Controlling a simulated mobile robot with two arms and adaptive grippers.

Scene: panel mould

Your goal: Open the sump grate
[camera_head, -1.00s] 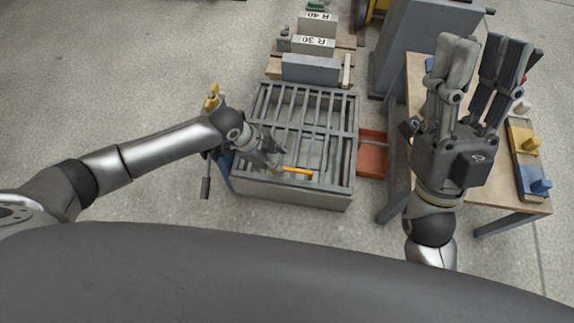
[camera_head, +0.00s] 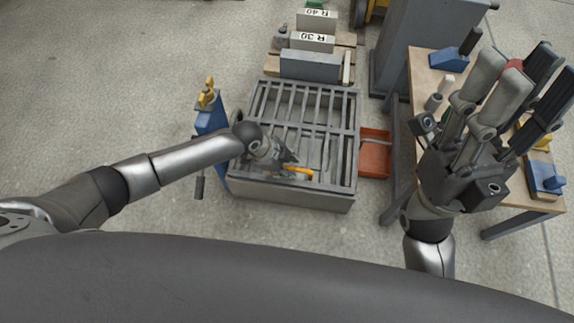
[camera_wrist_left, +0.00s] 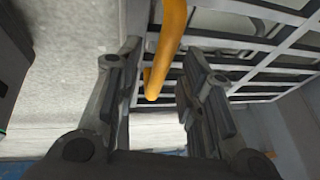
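The sump grate (camera_head: 308,108) is a grey barred panel lying flat on top of a grey box-like sump (camera_head: 290,193). Its bars also show in the left wrist view (camera_wrist_left: 250,45). An orange-yellow handle (camera_head: 301,173) sits near the grate's front edge. My left gripper (camera_head: 290,168) is at the handle. In the left wrist view the handle (camera_wrist_left: 167,50) runs between the two spread fingers of my left gripper (camera_wrist_left: 160,88), with visible gaps beside it. My right gripper (camera_head: 510,95) is raised above the workbench at right, its fingers spread and empty.
A workbench (camera_head: 425,75) with blue and yellow tools stands at right. An orange tray (camera_head: 375,158) lies beside the sump. Blocks marked R 30 (camera_head: 312,42) and R 40 stand behind it. A blue stand (camera_head: 211,120) is at left. Floor at far left is clear.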

